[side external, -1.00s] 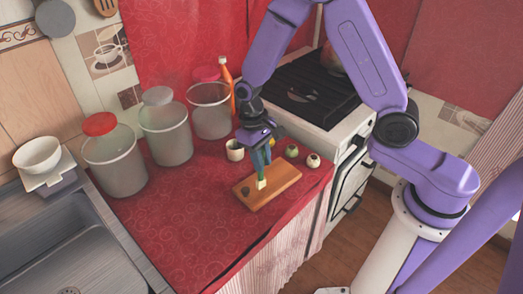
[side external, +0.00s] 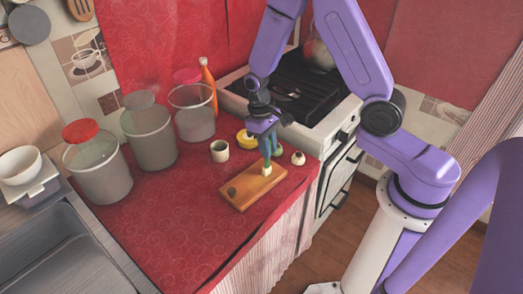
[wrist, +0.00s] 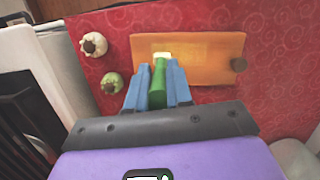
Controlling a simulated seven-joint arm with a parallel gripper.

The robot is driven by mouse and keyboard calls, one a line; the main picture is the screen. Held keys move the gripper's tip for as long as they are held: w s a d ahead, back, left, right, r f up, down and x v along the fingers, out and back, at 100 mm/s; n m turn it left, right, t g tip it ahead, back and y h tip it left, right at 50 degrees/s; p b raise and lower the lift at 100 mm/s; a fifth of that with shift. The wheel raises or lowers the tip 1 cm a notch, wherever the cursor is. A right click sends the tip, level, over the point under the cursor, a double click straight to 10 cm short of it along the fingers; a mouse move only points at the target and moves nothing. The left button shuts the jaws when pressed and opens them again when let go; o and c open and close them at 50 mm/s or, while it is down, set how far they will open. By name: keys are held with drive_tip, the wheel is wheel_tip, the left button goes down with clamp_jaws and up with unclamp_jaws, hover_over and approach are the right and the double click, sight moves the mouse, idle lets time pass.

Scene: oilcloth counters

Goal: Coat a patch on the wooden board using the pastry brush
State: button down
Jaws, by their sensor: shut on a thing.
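My gripper (side external: 267,153) is shut on the pastry brush, which has a green handle (wrist: 158,78) and a pale cream tip (side external: 266,170). The brush points down at the wooden board (side external: 248,192), over its far right part. In the wrist view the tip (wrist: 162,56) overlaps the board's middle to left part; I cannot tell whether it touches. The blue fingers (wrist: 159,88) stand on both sides of the handle. The board lies flat on the red cloth. A dark brown round spot or knob (side external: 232,191) is at its near left end.
A cream cup (side external: 219,150) and a yellow object (side external: 244,138) stand behind the board. Small round items (side external: 298,158) (wrist: 112,83) sit beside it. Large jars (side external: 99,170) and an orange bottle (side external: 208,82) stand left and behind. The stove (side external: 310,130) is right. The front cloth is clear.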

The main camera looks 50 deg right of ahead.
drive_tip(key=shift+w+d, duration=0.3)
drive_tip(key=shift+d, duration=0.25)
drive_tip(key=shift+w+d, duration=0.3)
drive_tip(key=shift+d, duration=0.25)
drive_tip(key=shift+a, duration=5.4)
drive_tip(key=shift+w+d, duration=0.55)
drive_tip(key=shift+d, duration=5.1)
wheel_tip(320, 180, up, 8)
drive_tip(key=shift+a, duration=0.1)
